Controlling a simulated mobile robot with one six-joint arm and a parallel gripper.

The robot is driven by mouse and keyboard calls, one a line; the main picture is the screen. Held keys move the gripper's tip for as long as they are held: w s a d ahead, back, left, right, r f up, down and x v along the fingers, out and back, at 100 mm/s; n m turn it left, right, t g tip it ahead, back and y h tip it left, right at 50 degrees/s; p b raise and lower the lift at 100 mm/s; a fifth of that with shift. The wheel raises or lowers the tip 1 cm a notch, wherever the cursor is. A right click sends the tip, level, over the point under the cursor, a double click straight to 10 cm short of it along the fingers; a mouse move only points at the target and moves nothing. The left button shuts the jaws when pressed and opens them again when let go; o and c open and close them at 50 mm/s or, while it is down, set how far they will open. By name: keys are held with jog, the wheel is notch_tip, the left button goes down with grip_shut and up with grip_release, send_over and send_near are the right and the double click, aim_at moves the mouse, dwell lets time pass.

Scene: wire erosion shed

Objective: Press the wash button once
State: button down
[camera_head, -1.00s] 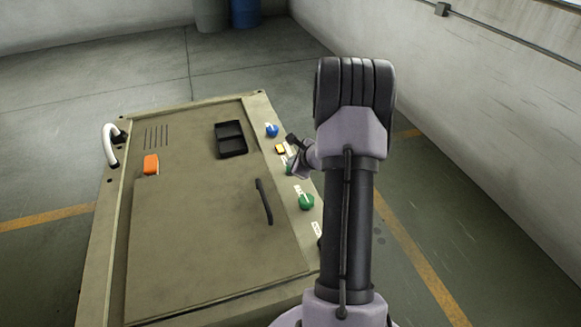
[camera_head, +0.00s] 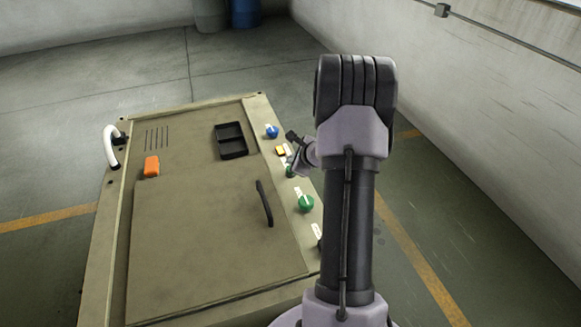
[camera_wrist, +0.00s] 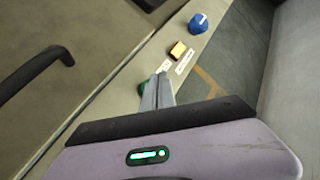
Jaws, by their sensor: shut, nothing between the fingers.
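A machine panel with a row of controls runs along the right edge of a drab cabinet (camera_head: 170,230). The row has a blue knob (camera_head: 272,131), a lit yellow-orange square button (camera_head: 280,151), a small green button (camera_head: 290,172) and a larger green knob (camera_head: 306,203). The labels are too small to read, so I cannot tell which is the wash button. My gripper (camera_wrist: 160,82) is shut and empty, with its tips over the small green button (camera_wrist: 143,87), partly hiding it. I cannot tell whether they touch. The yellow-orange button (camera_wrist: 178,50) and blue knob (camera_wrist: 198,24) lie beyond.
A black handle (camera_head: 265,203) stands up from the cabinet lid. A black tray (camera_head: 231,140), an orange block (camera_head: 151,166) and a white curved handle (camera_head: 110,146) are farther left. A wall (camera_head: 490,110) stands to the right, with open floor between.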

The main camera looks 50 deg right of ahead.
notch_tip(320, 180, up, 5)
jog(key=p, duration=0.3)
jog(key=shift+r, duration=0.1)
dwell(0.8)
